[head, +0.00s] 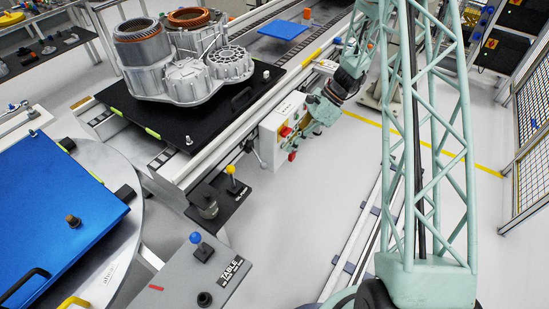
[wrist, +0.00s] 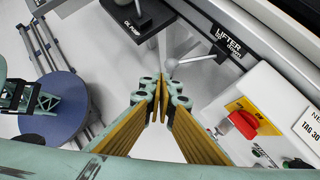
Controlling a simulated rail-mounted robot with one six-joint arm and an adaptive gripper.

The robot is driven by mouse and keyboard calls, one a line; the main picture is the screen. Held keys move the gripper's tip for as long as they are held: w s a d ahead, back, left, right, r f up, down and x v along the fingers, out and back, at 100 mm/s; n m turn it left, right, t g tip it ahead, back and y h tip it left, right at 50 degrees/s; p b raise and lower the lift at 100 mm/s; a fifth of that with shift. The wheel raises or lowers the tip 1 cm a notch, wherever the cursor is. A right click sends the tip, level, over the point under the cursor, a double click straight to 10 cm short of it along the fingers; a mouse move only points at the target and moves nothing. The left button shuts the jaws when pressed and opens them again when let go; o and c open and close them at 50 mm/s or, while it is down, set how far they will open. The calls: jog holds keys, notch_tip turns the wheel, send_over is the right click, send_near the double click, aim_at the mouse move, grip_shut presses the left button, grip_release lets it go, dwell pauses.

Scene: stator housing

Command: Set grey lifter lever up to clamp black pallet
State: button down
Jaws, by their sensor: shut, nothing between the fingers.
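The grey lifter lever (wrist: 190,61) is a thin rod with a round grey knob, beside the LIFTER label in the wrist view. In the head view the lever (head: 258,157) slants down from the rail side, its knob low. My gripper (wrist: 161,88) is shut and empty, its fingertips just short of the knob in the picture; I cannot tell whether they touch. In the head view my gripper (head: 303,130) is beside the white control box, its tips hard to make out. The black pallet (head: 205,125) lies on the conveyor, carrying the metal stator housing (head: 180,60).
The white control box (head: 282,122) with a red switch (wrist: 242,122) is close to my gripper. A yellow-knobbed lever (head: 232,175) and a blue-knobbed lever (head: 197,241) stand nearer the camera. Open floor lies right of the conveyor.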

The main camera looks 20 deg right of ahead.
aim_at(258, 157)
jog(key=shift+w+d+r+n+h, duration=0.8)
jog(key=shift+w+d+r+n, duration=0.35)
jog(key=shift+w+r+n, duration=0.15)
jog(key=shift+f, duration=0.15)
jog(key=a+r+b+x, duration=0.1)
jog(key=b+x, duration=0.1)
jog(key=x, duration=1.1)
jog(key=shift+a, duration=0.5)
jog(key=shift+f+m+b, duration=0.1)
jog(key=shift+m+b, duration=0.2)
jog(key=shift+b, duration=0.15)
